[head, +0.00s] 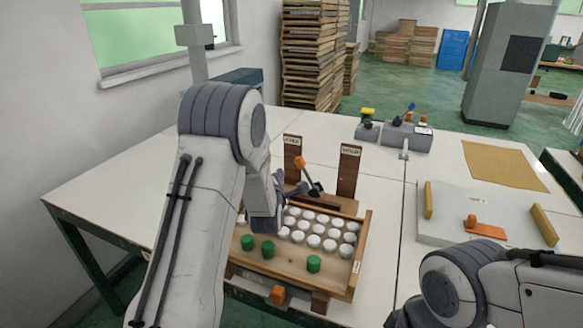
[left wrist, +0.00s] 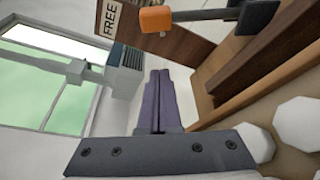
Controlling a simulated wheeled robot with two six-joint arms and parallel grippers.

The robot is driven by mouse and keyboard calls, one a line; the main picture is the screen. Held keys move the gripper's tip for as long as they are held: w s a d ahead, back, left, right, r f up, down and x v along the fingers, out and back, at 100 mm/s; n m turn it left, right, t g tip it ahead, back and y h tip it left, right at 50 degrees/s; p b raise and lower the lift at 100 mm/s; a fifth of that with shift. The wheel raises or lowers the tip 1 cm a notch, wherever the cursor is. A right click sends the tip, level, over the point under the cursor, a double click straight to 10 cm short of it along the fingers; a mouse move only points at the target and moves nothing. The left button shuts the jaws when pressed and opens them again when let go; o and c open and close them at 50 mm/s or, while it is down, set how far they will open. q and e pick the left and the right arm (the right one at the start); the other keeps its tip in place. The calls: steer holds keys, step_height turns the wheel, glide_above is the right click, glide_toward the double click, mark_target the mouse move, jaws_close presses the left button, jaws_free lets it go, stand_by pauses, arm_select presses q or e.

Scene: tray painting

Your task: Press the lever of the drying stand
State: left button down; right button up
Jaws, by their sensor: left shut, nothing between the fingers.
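The drying stand is a wooden frame (head: 362,240) on the table, with rows of white round pieces and several green ones in front. Two upright posts stand at its back. The lever (head: 309,176), a dark bar with an orange end, stands between them, tilted. In the left wrist view its orange end (left wrist: 158,19) is near the post labelled FREE (left wrist: 108,18). My left gripper (head: 300,190) is shut and empty, close by the lever, partly behind my arm. In the left wrist view its fingers (left wrist: 160,75) are together, with the lever apart beyond their tips.
An orange part (head: 278,294) is at the stand's front. To the right lie a grey board (head: 450,222) with yellow bars and an orange piece, and a yellow mat (head: 502,165). A grey holder with tools (head: 407,135) stands behind. My right arm is at lower right.

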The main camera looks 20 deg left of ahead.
mark_target(306, 174)
arm_select(q)
steer(key=x, duration=0.3)
steer(key=shift+w+d+r, duration=0.1)
steer(key=shift+d+r, duration=0.1)
steer(key=shift+d+r+p, duration=0.25)
steer(key=shift+d+r, duration=0.1)
steer(key=shift+d, duration=0.2)
steer(key=shift+d+r+p, duration=0.25)
steer(key=shift+d+r, duration=0.1)
steer(key=shift+d, duration=0.25)
steer(key=shift+s+d+r, duration=0.1)
steer(key=shift+s+d, duration=0.15)
steer(key=shift+d, duration=0.15)
